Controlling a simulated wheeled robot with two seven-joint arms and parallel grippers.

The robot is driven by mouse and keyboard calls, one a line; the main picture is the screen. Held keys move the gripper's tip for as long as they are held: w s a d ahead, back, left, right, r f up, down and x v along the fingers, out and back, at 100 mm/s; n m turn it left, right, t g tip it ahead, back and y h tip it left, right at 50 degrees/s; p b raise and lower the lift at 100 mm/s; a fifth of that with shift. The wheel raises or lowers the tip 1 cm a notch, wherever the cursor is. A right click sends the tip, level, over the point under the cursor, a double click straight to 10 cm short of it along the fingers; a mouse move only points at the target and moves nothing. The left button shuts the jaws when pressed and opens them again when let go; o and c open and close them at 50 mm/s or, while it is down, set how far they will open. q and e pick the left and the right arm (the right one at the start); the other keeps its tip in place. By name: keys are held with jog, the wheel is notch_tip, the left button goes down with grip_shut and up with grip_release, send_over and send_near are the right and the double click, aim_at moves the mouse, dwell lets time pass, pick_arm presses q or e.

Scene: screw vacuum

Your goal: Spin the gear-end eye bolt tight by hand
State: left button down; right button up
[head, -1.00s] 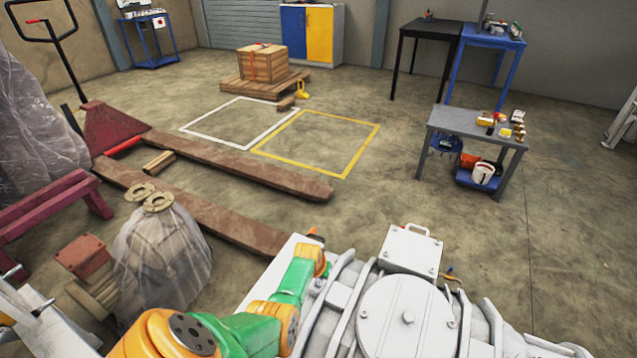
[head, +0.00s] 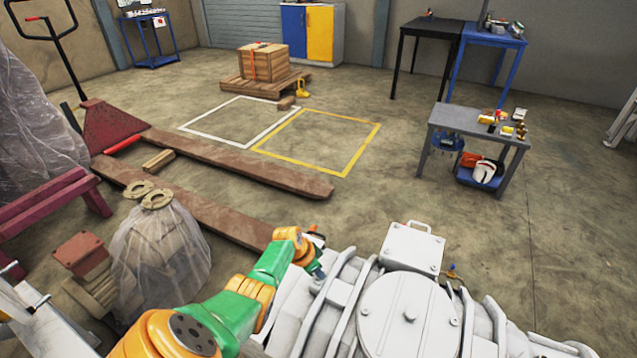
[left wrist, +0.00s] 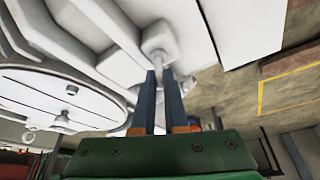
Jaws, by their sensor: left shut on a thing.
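The pale grey machine (head: 400,312) fills the bottom of the head view, with a round bolted cover on top. In the left wrist view its white casing (left wrist: 85,40) fills the upper left. My left gripper (head: 318,270) is at the machine's left side, and its fingers are small and partly hidden in the head view. In the left wrist view its two dark blue fingers (left wrist: 164,73) are shut on the eye bolt (left wrist: 166,58), a pale part against the casing. The fingers hide most of the bolt, so its seating cannot be told. My right gripper is out of view.
A pale box (head: 412,248) with a handle stands on the machine's far side. A bagged part (head: 160,250) is at the left, near a red pallet jack (head: 110,130). A grey workbench (head: 480,125) stands at the right.

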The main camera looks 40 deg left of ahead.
pick_arm(q)
jog(key=shift+w+a+r, duration=0.1)
jog(key=shift+w+r, duration=0.05)
dwell(0.3)
jog(key=c, duration=0.9)
grip_release()
jog(key=shift+c, duration=0.2)
jog(key=p+v, duration=0.5)
jog(key=v, duration=0.2)
